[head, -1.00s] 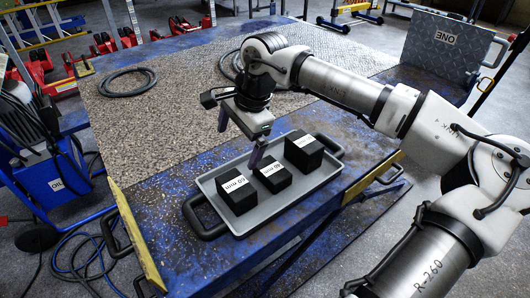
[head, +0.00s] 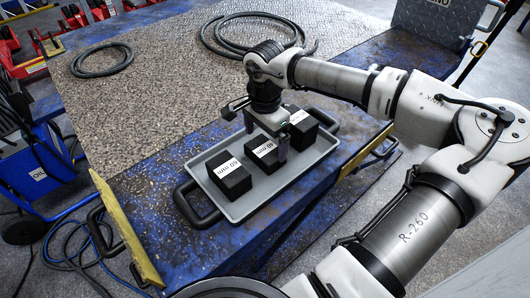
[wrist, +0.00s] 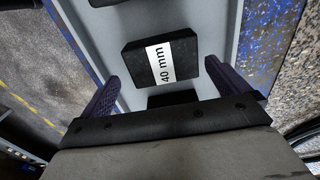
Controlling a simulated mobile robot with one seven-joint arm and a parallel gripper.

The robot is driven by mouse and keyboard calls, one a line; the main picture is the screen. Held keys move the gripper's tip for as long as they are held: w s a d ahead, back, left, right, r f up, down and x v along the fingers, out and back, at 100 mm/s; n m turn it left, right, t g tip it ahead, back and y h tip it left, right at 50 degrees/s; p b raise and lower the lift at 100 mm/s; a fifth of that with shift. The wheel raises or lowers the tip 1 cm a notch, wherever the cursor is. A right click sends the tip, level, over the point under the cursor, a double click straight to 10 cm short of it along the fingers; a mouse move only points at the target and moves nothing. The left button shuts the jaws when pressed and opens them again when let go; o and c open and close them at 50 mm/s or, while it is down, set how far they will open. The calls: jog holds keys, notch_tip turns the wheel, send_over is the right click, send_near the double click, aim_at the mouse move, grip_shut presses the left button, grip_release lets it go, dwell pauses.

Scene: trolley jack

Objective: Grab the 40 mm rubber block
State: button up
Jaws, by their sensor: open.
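The 40 mm rubber block (head: 268,162) is black with a white label and sits in the middle of the row on the grey tray (head: 258,196). In the wrist view my gripper (wrist: 161,73) is open, with one purple finger on each side of the block and gaps between. I cannot tell how high the fingertips are above the tray.
A 60 mm block (head: 238,184) sits left of the 40 mm one, and a third block (head: 321,116) sits right, its label unreadable here. The tray has black handles (head: 188,205). It rests on a blue table (head: 165,215). Black hoses (head: 101,60) lie farther back.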

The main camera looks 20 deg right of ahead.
aim_at(265, 149)
jog(key=f, duration=0.5)
jog(key=shift+w, duration=0.2)
jog(key=c, duration=0.9)
jog(key=shift+r, duration=0.1)
